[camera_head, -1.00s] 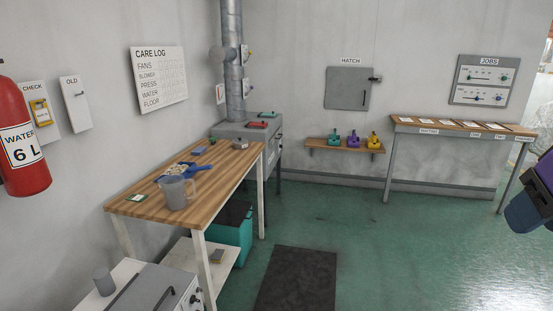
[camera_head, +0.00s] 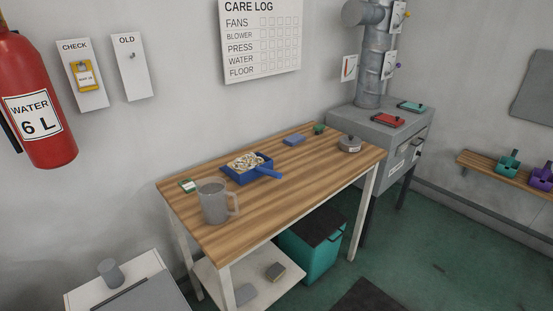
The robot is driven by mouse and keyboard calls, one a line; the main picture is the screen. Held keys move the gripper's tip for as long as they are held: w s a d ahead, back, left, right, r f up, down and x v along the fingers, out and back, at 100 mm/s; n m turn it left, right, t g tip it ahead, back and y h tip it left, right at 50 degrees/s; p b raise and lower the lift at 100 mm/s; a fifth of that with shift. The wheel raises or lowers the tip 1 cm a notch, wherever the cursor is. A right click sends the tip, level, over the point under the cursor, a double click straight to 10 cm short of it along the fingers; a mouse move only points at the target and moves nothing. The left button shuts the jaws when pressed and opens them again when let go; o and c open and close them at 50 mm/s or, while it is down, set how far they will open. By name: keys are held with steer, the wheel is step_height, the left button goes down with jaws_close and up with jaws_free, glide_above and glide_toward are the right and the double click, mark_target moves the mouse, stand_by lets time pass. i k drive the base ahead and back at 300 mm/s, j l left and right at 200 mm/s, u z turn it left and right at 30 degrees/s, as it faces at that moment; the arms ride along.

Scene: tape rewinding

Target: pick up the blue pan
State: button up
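The blue pan (camera_head: 235,177) lies on the wooden table (camera_head: 285,210), towards its back left half. It is a shallow dustpan with pale crumbly bits in it. Its blue handle (camera_head: 268,174) points right. A grey translucent jug (camera_head: 214,203) stands in front of the pan, to its left, with its handle on the right. My gripper is not in view.
A teal bin (camera_head: 315,255) stands underneath. Green floor is clear at the right.

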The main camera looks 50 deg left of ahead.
mark_target(243, 171)
steer(key=i+u, duration=0.35)
steer(key=i+l+u, duration=0.15)
steer(key=i+u, duration=0.2)
steer(key=i+l+u, duration=0.35)
steer(key=i+u, duration=0.15)
steer(key=u, duration=0.25)
steer(key=i+l+u, duration=0.1)
steer(key=u, duration=0.3)
steer(key=i+l+u, duration=0.1)
steer(key=u, duration=0.3)
steer(key=i+l+u, duration=0.2)
steer(key=u, duration=0.2)
steer(key=i+l+u, duration=0.1)
steer(key=u, duration=0.3)
steer(key=i+l+u, duration=0.3)
steer(key=l, duration=0.35)
steer(key=i+l+u, duration=0.15)
steer(key=l, duration=0.2)
